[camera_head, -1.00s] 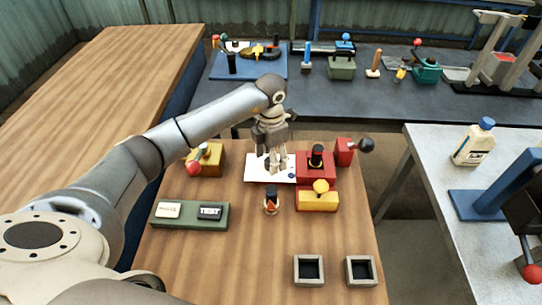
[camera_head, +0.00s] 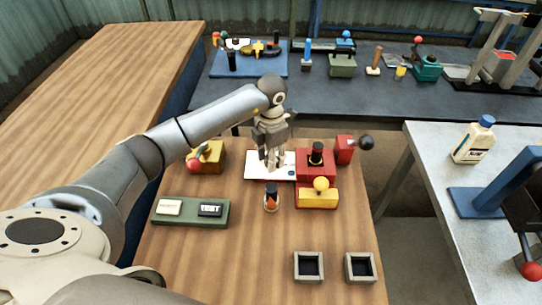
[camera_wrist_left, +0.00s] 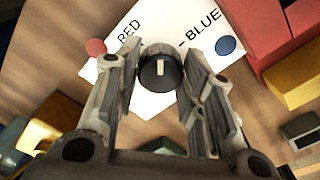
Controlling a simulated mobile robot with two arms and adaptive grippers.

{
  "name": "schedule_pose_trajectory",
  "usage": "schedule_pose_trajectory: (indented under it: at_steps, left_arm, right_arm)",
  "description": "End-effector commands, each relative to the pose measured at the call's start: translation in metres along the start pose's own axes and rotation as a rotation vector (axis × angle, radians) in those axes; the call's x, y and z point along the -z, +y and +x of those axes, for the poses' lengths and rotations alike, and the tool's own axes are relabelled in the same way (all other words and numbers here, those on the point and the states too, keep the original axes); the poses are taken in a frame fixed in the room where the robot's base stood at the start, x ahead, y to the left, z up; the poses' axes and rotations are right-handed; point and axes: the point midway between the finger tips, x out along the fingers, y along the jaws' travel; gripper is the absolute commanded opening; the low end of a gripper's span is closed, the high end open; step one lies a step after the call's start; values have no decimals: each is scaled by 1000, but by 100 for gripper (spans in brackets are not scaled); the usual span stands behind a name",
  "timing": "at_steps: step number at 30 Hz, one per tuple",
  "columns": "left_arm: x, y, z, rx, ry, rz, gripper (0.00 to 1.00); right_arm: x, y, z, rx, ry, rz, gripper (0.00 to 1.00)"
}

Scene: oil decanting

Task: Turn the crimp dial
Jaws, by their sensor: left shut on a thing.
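The crimp dial (camera_wrist_left: 158,70) is a round black knob with a white pointer mark. It sits on a white plate (camera_wrist_left: 165,22) lettered RED and BLUE, with a red dot and a blue dot at its sides. In the left wrist view the pointer mark runs nearly upright, between the two words. My left gripper (camera_head: 271,165) points down over the plate (camera_head: 288,172) in the head view and hides the dial there. Its fingers (camera_wrist_left: 165,85) stand on both sides of the dial and are shut on it. My right gripper is not in view.
A red block with a black knob (camera_head: 316,160) and a yellow block (camera_head: 318,201) stand close right of the plate. A small black-and-orange piece (camera_head: 271,197) stands in front. A green label block (camera_head: 190,211) lies front left. Two square trays (camera_head: 309,267) sit at the front right.

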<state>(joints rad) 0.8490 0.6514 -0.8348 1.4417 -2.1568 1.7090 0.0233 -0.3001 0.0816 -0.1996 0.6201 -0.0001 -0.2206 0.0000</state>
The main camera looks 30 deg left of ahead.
Motion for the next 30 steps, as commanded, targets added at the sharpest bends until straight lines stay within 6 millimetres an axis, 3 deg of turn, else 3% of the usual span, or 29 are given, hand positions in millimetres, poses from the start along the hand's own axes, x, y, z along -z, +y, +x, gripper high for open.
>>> schedule_pose_trajectory:
  at_steps: [30]
  left_arm:
    - [-1, 0, -1, -1, -2, -691, 13]
  right_arm:
    - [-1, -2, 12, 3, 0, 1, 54]
